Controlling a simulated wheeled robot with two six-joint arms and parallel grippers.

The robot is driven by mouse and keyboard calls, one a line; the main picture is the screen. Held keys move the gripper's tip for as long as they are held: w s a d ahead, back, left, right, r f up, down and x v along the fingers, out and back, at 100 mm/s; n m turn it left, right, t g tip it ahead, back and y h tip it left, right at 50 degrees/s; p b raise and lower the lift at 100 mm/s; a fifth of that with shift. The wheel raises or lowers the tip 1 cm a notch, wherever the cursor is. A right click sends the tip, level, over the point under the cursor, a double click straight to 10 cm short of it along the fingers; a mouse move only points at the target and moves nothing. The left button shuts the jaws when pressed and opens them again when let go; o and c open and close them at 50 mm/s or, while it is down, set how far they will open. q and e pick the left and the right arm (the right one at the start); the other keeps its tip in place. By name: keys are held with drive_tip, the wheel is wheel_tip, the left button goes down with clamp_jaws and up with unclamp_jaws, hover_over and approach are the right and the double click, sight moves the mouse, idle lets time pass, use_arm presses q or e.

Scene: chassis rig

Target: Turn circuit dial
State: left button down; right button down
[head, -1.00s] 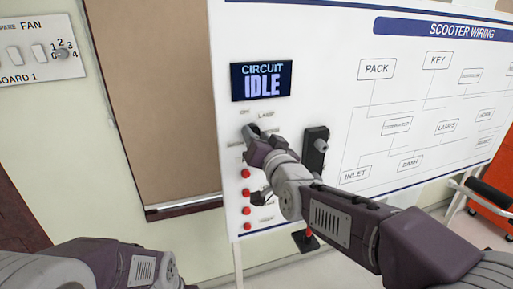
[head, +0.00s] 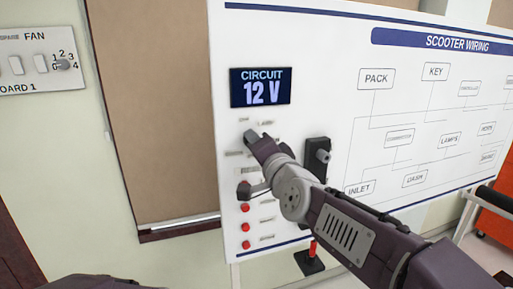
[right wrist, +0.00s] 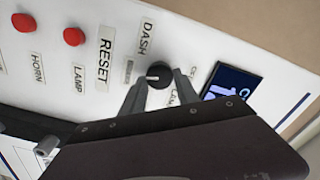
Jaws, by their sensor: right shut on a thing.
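The circuit dial (right wrist: 159,75) is a round black knob with a white mark, on the white panel (right wrist: 110,22). In the right wrist view it sits between the two fingers of my right gripper (right wrist: 158,88), which is shut on it. In the head view my right gripper (head: 254,138) is at the panel below the circuit display (head: 261,88) and hides most of the dial. The display reads "CIRCUIT 12 V". My left gripper is out of view; only part of my left arm shows at the bottom left.
Red buttons (head: 245,226) line the panel below the dial. A black switch box (head: 317,155) is to the right of my right gripper. A fan switch plate (head: 38,62) is on the wall at the left. An orange cabinet (head: 495,222) stands at the far right.

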idle(0.4)
drive_tip(key=c, duration=0.9)
unclamp_jaws()
